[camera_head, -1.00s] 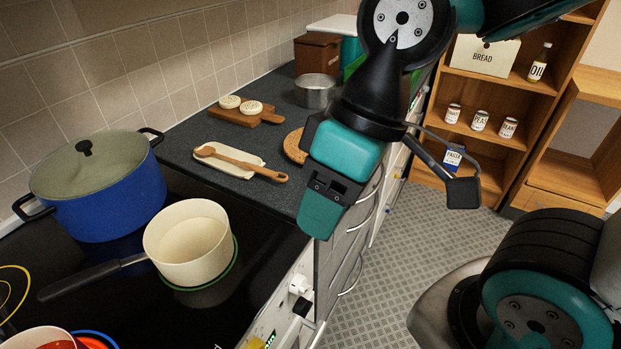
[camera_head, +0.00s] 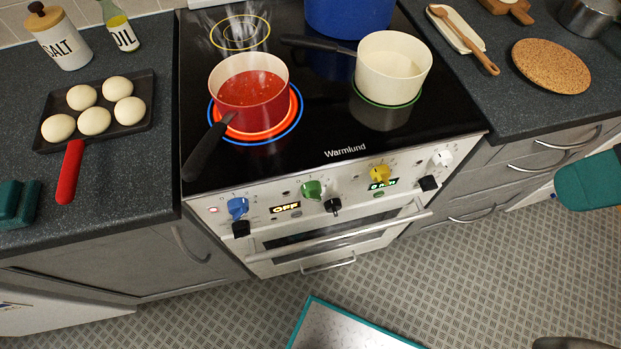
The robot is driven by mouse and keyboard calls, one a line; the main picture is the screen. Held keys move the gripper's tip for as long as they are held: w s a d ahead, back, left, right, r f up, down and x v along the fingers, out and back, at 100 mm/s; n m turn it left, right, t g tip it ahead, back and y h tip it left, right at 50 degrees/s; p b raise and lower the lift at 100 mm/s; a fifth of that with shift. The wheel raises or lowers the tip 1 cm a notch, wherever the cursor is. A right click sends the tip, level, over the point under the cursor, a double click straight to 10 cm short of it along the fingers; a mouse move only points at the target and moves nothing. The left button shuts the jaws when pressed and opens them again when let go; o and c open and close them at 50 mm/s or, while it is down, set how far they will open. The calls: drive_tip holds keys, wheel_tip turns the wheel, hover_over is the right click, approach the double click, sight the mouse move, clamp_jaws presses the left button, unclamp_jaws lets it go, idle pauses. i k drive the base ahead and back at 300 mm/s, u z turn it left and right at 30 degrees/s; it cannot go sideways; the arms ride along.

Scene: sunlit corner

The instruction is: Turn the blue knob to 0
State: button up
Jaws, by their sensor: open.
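The blue knob (camera_head: 238,207) is at the left end of the stove's (camera_head: 345,150) front panel. It is turned off the upright; its exact number is too small to read. Above it, the red pot (camera_head: 250,98) of red sauce stands on a glowing orange burner (camera_head: 266,126) with a blue ring around it. My gripper (camera_head: 590,182) shows only as a teal part at the right edge, cut off by the frame. It is open, apart from the stove and far to the right of the blue knob.
Green (camera_head: 312,190) and yellow (camera_head: 380,174) knobs sit further right. A cream saucepan (camera_head: 392,68) stands at the right. The floor (camera_head: 460,265) before the stove is largely clear.

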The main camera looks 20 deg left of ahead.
sight(238, 207)
drive_tip(key=u, duration=0.05)
drive_tip(key=k, duration=1)
drive_tip(key=u, duration=0.75)
drive_tip(key=k, duration=0.9)
drive_tip(key=u, duration=1.25)
drive_tip(key=i, duration=0.95)
drive_tip(key=z, duration=0.8)
